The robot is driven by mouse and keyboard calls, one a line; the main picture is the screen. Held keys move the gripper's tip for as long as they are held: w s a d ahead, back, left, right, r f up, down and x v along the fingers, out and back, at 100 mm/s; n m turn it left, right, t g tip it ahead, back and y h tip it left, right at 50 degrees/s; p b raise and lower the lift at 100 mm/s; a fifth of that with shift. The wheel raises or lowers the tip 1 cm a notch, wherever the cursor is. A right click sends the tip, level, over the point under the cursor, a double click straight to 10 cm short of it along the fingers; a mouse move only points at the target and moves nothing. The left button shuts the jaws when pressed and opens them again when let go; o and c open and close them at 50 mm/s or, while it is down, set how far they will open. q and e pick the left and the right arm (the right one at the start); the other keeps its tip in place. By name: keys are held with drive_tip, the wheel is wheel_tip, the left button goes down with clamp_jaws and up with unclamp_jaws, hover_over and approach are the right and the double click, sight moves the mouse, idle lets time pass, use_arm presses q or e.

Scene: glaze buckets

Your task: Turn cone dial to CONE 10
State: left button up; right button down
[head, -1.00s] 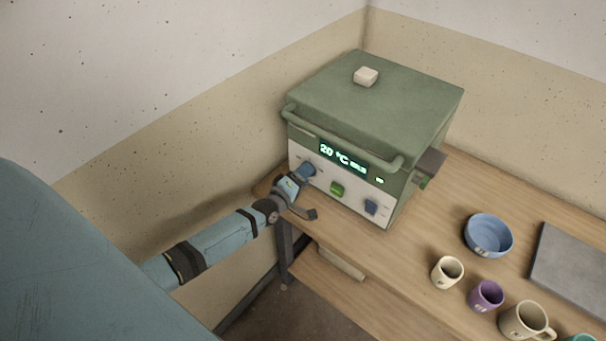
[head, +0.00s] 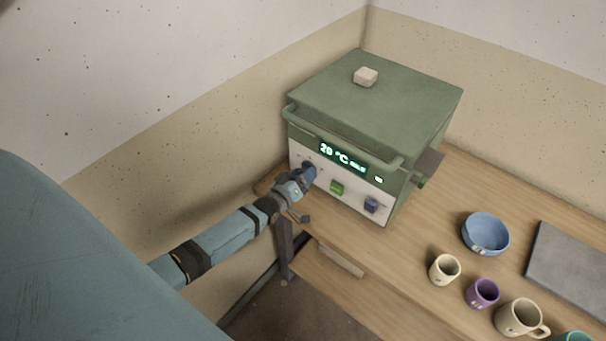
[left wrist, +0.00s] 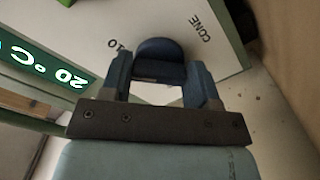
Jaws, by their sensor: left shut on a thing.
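The green kiln (head: 375,105) stands on the wooden table with its white control panel facing me. The blue cone dial (head: 309,167) is at the left end of the panel and also shows in the left wrist view (left wrist: 159,58). There, the printed words CONE and 10 show on the panel beside it. My left gripper (head: 306,175) is at the dial, its two fingers on either side of it, shut on it. The fingers and wrist partly cover the dial in the head view. My right gripper is not in view.
A green button (head: 337,187) and another blue dial (head: 371,205) sit to the right on the panel. The display (head: 343,157) reads 20 °C. A blue bowl (head: 486,233), several mugs and a grey slab (head: 570,262) occupy the table's right side.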

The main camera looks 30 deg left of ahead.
use_arm(q)
drive_tip(key=shift+r, duration=0.1)
idle(0.3)
drive_tip(key=o, duration=0.9)
drive_tip(key=s, duration=0.9)
drive_tip(key=s+a+b, duration=0.1)
drive_tip(key=s, duration=0.3)
drive_tip(key=shift+s, duration=0.3)
